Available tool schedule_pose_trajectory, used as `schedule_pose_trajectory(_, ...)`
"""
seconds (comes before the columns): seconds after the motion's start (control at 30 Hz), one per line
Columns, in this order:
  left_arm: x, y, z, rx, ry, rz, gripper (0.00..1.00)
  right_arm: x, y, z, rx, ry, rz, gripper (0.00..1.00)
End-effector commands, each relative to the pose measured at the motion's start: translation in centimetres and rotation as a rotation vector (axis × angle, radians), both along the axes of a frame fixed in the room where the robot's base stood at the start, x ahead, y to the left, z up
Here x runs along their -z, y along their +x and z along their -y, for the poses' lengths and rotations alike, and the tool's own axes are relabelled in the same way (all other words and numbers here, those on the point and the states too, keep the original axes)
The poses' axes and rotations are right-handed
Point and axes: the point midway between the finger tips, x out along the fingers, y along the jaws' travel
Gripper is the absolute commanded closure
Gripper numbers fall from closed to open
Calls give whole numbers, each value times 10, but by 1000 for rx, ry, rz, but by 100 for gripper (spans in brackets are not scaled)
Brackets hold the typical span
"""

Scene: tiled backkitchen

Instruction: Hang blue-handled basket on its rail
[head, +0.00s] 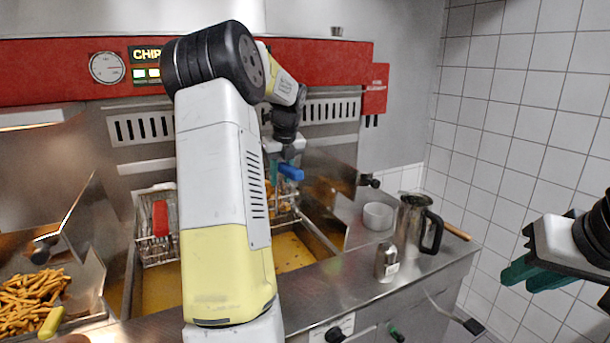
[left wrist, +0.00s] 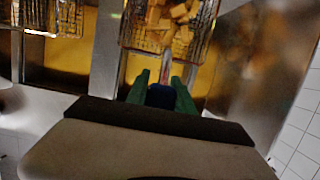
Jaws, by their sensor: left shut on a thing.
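The blue-handled basket (head: 284,204) is a wire basket over the right part of the fryer, partly hidden behind my left arm. In the left wrist view the basket (left wrist: 168,38) holds pale golden chunks. My left gripper (head: 286,160) is shut on its blue handle (head: 291,172); the green fingertips (left wrist: 160,90) sit either side of the dark blue grip (left wrist: 160,96). I cannot tell whether the basket touches a rail; no hanging rail shows clearly. My right gripper (head: 538,274), with green fingers, is away at the right edge, holding nothing visible.
A red-handled basket (head: 158,226) stands at the left of the fryer's yellow oil (head: 160,290). Fries (head: 32,302) fill a tray at far left. A steel jug (head: 412,222), a shaker (head: 386,262) and a white bowl (head: 378,216) stand on the right counter.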

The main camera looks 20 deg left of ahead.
Motion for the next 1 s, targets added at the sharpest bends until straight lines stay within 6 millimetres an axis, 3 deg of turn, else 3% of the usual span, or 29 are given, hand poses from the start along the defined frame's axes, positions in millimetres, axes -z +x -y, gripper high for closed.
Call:
schedule_pose_trajectory(0.03,0,0,0,0,-2,-1,100,0,0,0,0,0,0,76)
schedule_pose_trajectory(0.07,1,0,0,0,-2,-1,69,0,0,0,0,0,0,76)
schedule_pose_trajectory(0.2,1,0,0,0,-2,-3,46,0,0,0,0,0,0,76)
schedule_pose_trajectory(0.57,-3,-2,2,-2,-3,-4,46,0,0,0,0,0,0,76)
schedule_pose_trajectory(1.0,-67,-13,15,0,-2,-1,46,0,0,0,0,0,0,76)
